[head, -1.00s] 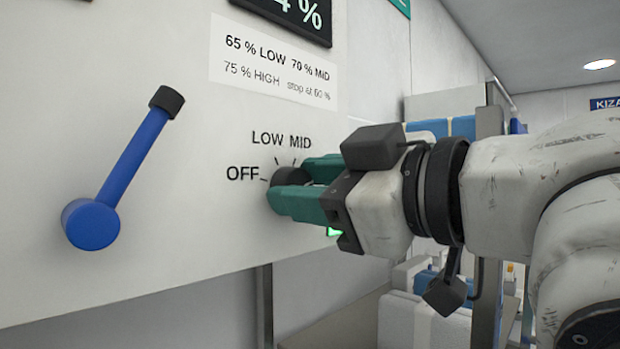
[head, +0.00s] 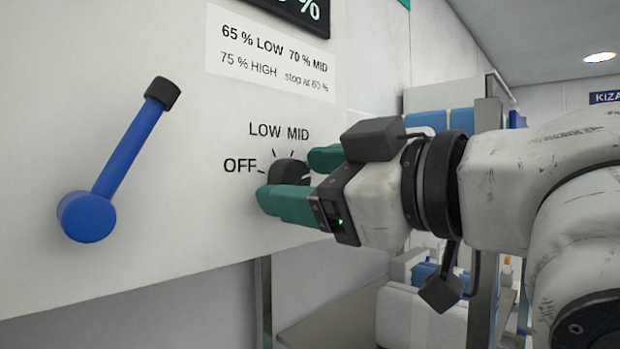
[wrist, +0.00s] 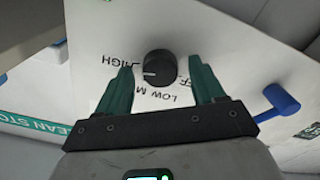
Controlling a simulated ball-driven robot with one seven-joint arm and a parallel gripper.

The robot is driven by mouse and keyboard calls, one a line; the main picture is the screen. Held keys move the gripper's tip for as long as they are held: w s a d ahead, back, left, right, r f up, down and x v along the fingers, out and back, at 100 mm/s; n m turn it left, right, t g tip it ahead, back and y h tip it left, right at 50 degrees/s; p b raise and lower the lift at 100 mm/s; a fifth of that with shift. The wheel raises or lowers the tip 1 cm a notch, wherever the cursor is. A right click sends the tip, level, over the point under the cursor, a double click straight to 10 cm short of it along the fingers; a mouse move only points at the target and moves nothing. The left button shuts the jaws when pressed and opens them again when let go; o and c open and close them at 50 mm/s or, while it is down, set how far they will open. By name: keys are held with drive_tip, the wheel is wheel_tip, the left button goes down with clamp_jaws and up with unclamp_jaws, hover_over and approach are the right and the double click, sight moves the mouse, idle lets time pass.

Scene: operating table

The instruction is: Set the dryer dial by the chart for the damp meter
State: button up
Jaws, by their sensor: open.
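The black dial (head: 289,173) sits on the white panel (head: 60,290), with OFF, LOW and MID printed round it. In the wrist view the dial (wrist: 158,68) shows a white pointer mark on its HIGH/MID side; I cannot tell exactly which label it meets. My gripper (head: 293,179) is open, its green fingers on either side of the dial with gaps between. The chart (head: 270,55) reads 65 % LOW, 70 % MID, 75 % HIGH, stop at 60 %. The damp meter display (head: 285,10) is cut off at the top; its full reading is hidden.
A blue lever (head: 125,155) with a black tip stands out from the panel left of the dial. It also shows in the wrist view (wrist: 280,100). Shelving with blue and white packs (head: 425,121) stands beyond the panel's right edge.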

drive_tip(key=b+v, duration=0.3)
drive_tip(key=v, duration=0.7)
drive_tip(key=shift+s+d, duration=0.25)
drive_tip(key=shift+d, duration=0.05)
